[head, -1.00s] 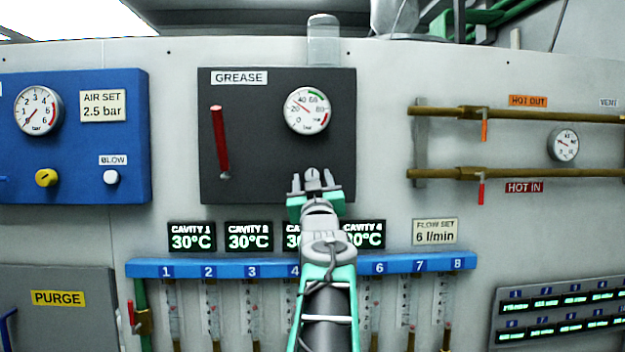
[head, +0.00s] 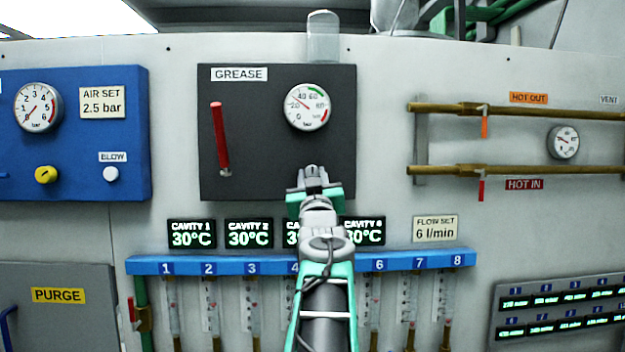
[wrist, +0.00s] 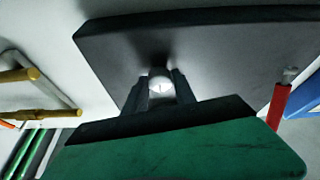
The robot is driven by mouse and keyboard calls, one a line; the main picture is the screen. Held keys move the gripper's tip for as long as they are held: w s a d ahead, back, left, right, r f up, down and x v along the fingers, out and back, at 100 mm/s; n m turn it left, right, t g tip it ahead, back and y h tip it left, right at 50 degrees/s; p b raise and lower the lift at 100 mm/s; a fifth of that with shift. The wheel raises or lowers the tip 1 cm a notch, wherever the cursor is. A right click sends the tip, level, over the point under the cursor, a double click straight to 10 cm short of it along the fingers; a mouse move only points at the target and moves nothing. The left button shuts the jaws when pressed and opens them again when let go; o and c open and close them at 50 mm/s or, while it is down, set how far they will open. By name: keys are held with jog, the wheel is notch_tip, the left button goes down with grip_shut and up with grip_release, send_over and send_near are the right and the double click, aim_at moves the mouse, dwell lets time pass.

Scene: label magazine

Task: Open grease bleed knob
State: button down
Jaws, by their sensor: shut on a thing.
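The dark grease panel (head: 265,125) carries the GREASE label, a round gauge (head: 307,107) and a red lever (head: 220,138). The bleed knob (wrist: 160,87) is a small silver round piece low on the panel's right side. In the wrist view it sits between my two dark fingers. My gripper (head: 313,174) is shut on this knob, close to the panel face. In the head view the gripper hides most of the knob, and I cannot tell how far it is turned.
The blue air panel (head: 130,135) is at the left. Brass pipes (head: 530,111) with small levers run at the right. Below are temperature displays (head: 249,233) and a blue flowmeter rail (head: 215,264), partly behind my arm. The red lever (wrist: 277,105) stands clear of my gripper.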

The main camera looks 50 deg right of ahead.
jog(key=shift+f, duration=0.15)
jog(key=m+g+b, duration=0.1)
jog(key=m+b, duration=0.1)
jog(key=m, duration=0.2)
jog(key=m+g+h+b, duration=0.1)
jog(key=m+g, duration=0.1)
jog(key=m, duration=0.1)
jog(key=m+g+h+b, duration=0.1)
jog(key=m+g+b, duration=0.1)
jog(key=m, duration=0.2)
jog(key=shift+w+a+m+b, duration=0.25)
jog(key=shift+w+m+b, duration=0.05)
jog(key=shift+w, duration=0.05)
jog(key=m+g, duration=0.1)
jog(key=m, duration=0.1)
jog(key=r+m+g, duration=0.1)
jog(key=m, duration=0.2)
jog(key=shift+m+g+y+p, duration=0.3)
jog(key=shift+p, duration=0.1)
jog(key=m+g+y+p, duration=0.1)
jog(key=m+p, duration=0.1)
jog(key=m, duration=0.2)
jog(key=shift+r+m, duration=0.1)
jog(key=shift+m, duration=0.3)
